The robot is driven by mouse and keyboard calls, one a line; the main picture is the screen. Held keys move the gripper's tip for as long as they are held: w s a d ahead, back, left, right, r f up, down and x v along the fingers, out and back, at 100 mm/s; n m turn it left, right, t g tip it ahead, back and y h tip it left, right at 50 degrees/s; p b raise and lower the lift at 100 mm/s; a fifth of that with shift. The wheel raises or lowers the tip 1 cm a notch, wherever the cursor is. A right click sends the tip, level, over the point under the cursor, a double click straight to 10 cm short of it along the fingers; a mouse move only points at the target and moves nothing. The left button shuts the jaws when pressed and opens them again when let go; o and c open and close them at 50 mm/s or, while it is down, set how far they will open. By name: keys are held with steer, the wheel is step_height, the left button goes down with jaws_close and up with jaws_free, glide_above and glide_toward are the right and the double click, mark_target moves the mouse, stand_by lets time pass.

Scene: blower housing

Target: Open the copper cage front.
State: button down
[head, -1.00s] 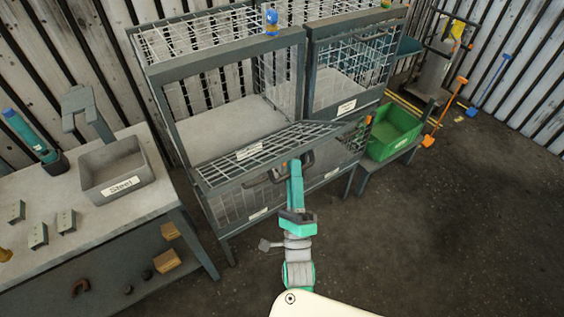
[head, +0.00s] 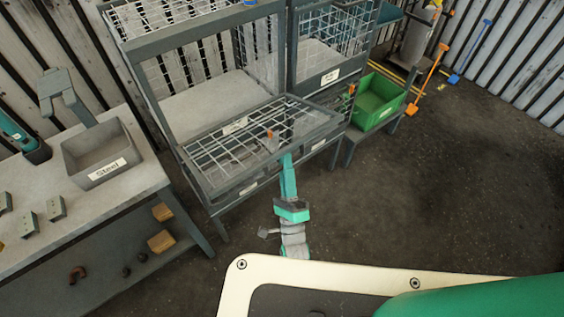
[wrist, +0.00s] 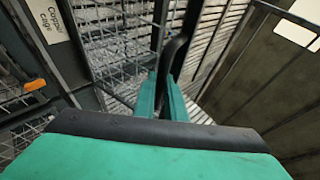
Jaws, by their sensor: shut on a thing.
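The cage front (head: 215,150) is a grey-framed wire mesh panel. In the head view it is folded down from the open upper left cage (head: 200,110) and lies nearly level. My gripper (head: 287,157) is at its outer edge, with the fingertips partly hidden there. In the wrist view my gripper (wrist: 163,90) has its teal fingers shut on a black curved handle (wrist: 178,60). A label reading "Copper Cage" (wrist: 48,18) shows at the upper left of the wrist view. The label on the front (head: 235,125) is too small to read in the head view.
A second mesh cage (head: 325,60) stands to the right, its front upright. A green bin (head: 380,100) sits on a stand beyond it. A workbench (head: 130,190) with a grey bin marked "Steel" (head: 100,155) is at the left. The floor (head: 430,200) at the right is clear.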

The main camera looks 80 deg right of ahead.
steer(key=c, duration=1.8)
jaws_free()
steer(key=v, duration=1.1)
